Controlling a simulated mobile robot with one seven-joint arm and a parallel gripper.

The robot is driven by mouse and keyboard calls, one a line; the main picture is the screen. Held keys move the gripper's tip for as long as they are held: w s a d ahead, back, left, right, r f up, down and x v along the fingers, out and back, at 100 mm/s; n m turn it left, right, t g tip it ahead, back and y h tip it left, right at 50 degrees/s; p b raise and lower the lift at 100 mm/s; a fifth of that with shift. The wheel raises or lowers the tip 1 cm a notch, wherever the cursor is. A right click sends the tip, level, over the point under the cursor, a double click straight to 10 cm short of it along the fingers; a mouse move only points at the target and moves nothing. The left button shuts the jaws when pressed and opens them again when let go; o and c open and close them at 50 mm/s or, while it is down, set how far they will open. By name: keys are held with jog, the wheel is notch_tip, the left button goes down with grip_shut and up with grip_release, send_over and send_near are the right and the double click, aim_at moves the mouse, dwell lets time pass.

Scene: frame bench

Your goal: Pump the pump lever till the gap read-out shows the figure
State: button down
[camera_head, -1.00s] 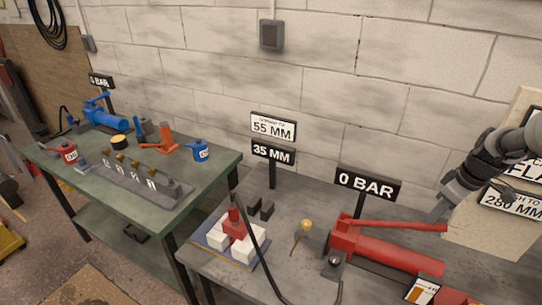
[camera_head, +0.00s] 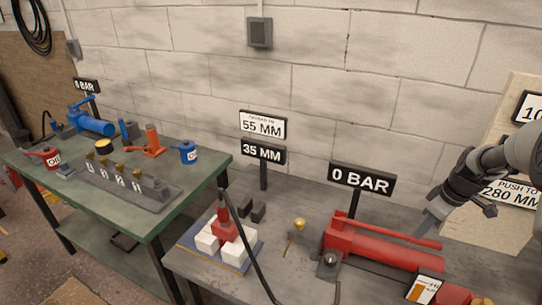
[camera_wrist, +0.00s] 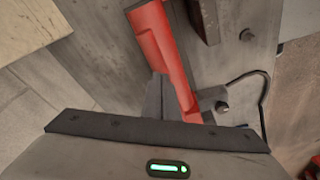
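The red pump (camera_head: 370,248) lies on the right of the grey bench, its long red pump lever (camera_head: 385,230) low over the body and sloping down to the right. The gap read-out (camera_head: 263,151) shows 35 MM, under a white sign (camera_head: 262,124) reading 55 MM. My gripper (camera_head: 425,226) is at the lever's right-hand part. In the wrist view a red bar (camera_wrist: 160,45) runs down between the fingers of my gripper (camera_wrist: 184,100). Whether the fingers press on it is not clear.
A pressure sign (camera_head: 361,180) reads 0 BAR. A red jack (camera_head: 224,225) stands among white blocks to the left, with a black hose (camera_head: 248,240) passing in front. A green bench (camera_head: 200,190) with a blue pump (camera_head: 92,121) stands further left.

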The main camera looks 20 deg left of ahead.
jog(key=a+p+v, duration=0.1)
jog(key=p+v, duration=0.2)
jog(key=v, duration=0.4)
jog(key=shift+w+r+p, duration=0.15)
jog(key=shift+w+p, duration=0.2)
jog(key=shift+p, duration=0.05)
dwell(0.4)
jog(key=b+x, duration=0.1)
jog(key=x, duration=0.1)
jog(key=d+b+x, duration=0.1)
jog(key=b+x, duration=0.1)
jog(key=x, duration=0.1)
jog(key=b+x, duration=0.2)
jog(key=x, duration=0.1)
jog(key=shift+s+d, duration=0.15)
jog(key=shift+s, duration=0.3)
jog(key=a+p+v, duration=0.1)
jog(key=p+v, duration=0.3)
jog(key=v, duration=0.3)
jog(key=shift+w+r, duration=0.4)
jog(key=shift+r, duration=0.1)
